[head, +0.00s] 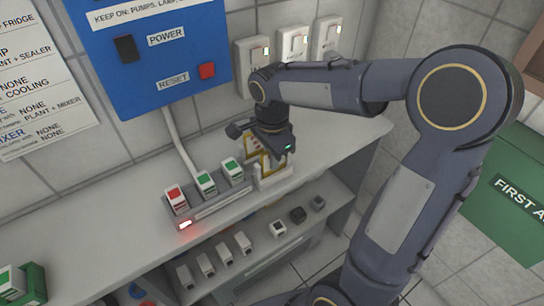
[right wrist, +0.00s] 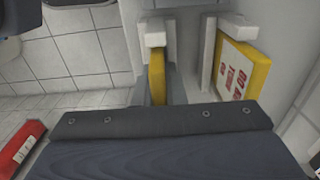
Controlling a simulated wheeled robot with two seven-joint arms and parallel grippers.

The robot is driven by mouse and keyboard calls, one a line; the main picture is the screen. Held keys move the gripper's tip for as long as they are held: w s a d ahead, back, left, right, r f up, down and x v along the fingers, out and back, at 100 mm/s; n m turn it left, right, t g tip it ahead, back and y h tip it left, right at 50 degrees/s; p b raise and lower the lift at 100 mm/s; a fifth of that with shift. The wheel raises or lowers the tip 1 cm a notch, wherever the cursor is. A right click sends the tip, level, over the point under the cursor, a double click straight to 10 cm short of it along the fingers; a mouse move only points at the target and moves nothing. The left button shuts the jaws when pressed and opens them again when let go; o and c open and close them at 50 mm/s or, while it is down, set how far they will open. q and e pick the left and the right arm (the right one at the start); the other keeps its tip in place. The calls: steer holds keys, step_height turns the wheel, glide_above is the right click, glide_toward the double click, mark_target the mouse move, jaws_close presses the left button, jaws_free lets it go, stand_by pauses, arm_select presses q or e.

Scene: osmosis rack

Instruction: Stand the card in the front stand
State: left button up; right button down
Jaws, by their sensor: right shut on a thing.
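A yellow-edged card (head: 250,162) with a white face and red print shows just under my right gripper (head: 266,155) in the head view. The gripper is shut on a card; its fingers partly hide it. The white stand (head: 272,181) is directly below, at the right end of the shelf row. In the right wrist view, a yellow card with red lettering (right wrist: 237,65) leans at the right beside a white upright, and a narrow yellow edge (right wrist: 157,76) shows under a white post (right wrist: 155,32). The card's lower edge and its seating are hidden. My left gripper is not in view.
A grey tray (head: 210,209) holding red and green-topped blocks stands just left of the stand, with a lit red lamp (head: 185,224). Several small blocks sit on the lower shelf (head: 330,211). A blue panel (head: 150,55) and white switches hang behind.

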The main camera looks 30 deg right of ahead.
steer(key=c, duration=1.5)
jaws_free()
